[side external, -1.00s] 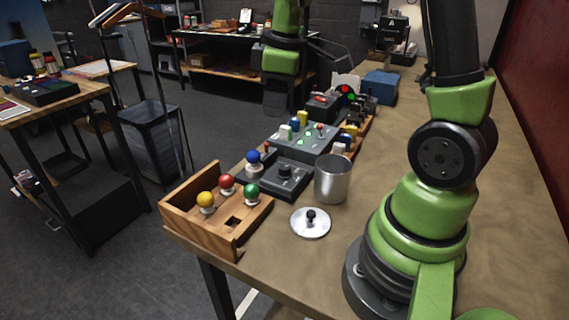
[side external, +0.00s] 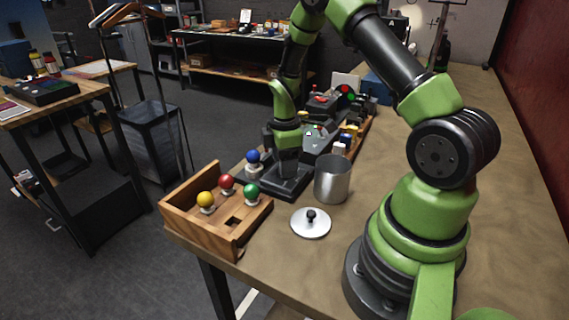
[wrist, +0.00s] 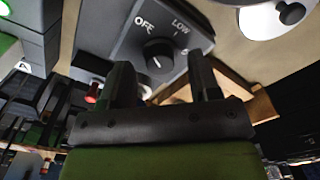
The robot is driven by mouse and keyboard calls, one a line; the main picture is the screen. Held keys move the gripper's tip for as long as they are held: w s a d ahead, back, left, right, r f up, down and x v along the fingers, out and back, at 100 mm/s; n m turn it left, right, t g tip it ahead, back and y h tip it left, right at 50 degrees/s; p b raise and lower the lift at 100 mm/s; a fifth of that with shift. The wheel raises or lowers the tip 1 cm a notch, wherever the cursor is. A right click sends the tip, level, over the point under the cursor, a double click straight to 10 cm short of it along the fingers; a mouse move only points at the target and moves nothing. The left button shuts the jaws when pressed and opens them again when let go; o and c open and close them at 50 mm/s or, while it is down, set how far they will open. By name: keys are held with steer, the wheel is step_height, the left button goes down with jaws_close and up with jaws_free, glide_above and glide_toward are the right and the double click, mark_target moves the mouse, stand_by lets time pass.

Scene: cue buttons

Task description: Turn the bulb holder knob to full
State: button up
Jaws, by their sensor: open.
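The bulb holder (side external: 290,190) is a dark grey box on the table, with a blue bulb (side external: 253,157) at its left end in the side view. Its black round knob (wrist: 158,55) shows in the wrist view, beside the white labels OFF and LOW. Which label the knob points to is hard to tell. My gripper (side external: 287,172) is low over the holder and hides the knob in the side view. In the wrist view my gripper (wrist: 163,76) is open, pointing at the holder, with the knob between and beyond the fingertips. Nothing is held.
A wooden box (side external: 200,238) with yellow, red and green bulbs stands at the front left. A metal pot (side external: 332,182) stands close right of the holder, and its lid (side external: 311,226) lies in front. A button panel (side external: 325,140) is behind. Free table lies right of the pot.

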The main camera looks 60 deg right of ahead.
steer(key=shift+f, duration=0.5)
steer(key=shift+c, duration=0.5)
steer(key=c, duration=0.8)
steer(key=shift+c, duration=0.2)
